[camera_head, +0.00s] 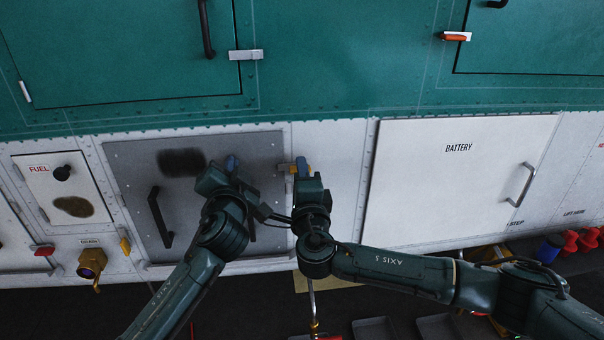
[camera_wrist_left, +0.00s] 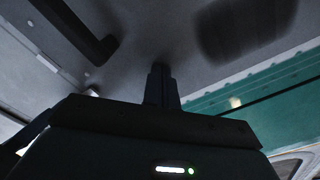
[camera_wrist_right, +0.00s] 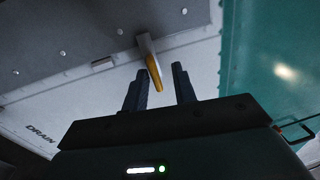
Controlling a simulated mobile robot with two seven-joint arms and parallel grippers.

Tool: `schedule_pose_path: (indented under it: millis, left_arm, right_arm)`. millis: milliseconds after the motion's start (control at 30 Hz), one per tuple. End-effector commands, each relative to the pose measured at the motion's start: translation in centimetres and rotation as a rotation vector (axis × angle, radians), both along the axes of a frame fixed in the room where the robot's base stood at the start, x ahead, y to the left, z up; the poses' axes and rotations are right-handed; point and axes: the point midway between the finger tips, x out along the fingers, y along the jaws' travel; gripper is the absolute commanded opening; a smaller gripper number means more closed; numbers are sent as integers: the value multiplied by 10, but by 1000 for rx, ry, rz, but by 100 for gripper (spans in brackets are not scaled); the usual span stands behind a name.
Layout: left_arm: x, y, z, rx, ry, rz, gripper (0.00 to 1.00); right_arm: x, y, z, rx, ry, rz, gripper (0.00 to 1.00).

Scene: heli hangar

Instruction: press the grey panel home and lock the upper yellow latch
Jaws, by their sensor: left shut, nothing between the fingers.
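The grey panel (camera_head: 128,165) sits in the white lower hull, with two dark handles and a dark smudge. Whether it is flush cannot be told. My left gripper (camera_head: 231,162) is shut and empty, its tips at the panel's upper right part. In the left wrist view the closed fingers (camera_wrist_left: 160,70) point at the grey surface. The upper yellow latch (camera_head: 286,168) is at the panel's right edge, partly hidden by my right gripper (camera_head: 302,166). In the right wrist view the latch (camera_wrist_right: 154,72) hangs from a pale mount, in line with the gap between the open fingers (camera_wrist_right: 160,80).
The FUEL door (camera_head: 40,175) lies left, above a brass fitting (camera_head: 92,263). The BATTERY door (camera_head: 440,190) lies right. Trays and red and blue items stand on the floor at lower right.

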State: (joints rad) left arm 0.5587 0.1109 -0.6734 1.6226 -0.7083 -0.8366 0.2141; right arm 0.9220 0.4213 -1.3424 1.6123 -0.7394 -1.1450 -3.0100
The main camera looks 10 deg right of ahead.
Motion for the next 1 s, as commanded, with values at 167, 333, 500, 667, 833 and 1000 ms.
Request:
schedule_pose_path:
  millis: [167, 333, 500, 667, 833, 1000]
  left_arm:
    - [2, 2, 6, -2, -12, 4, 0]
    - [2, 2, 6, -3, -13, 3, 0]
    - [2, 2, 7, -3, -13, 3, 0]
    - [2, 2, 7, -3, -13, 3, 0]
    - [1, 2, 7, -4, -13, 1, 0]
    - [1, 1, 7, -4, -13, 1, 0]
  right_arm:
    - [-2, 1, -1, 0, 2, 2, 27]
    - [-12, 1, -1, -1, 2, 3, 27]
    - [-23, 1, -1, 0, 2, 3, 27]
    - [-32, 1, -1, -1, 2, 3, 27]
    - [-42, 1, -1, -1, 2, 3, 27]
    - [-53, 1, -1, -1, 2, 3, 27]
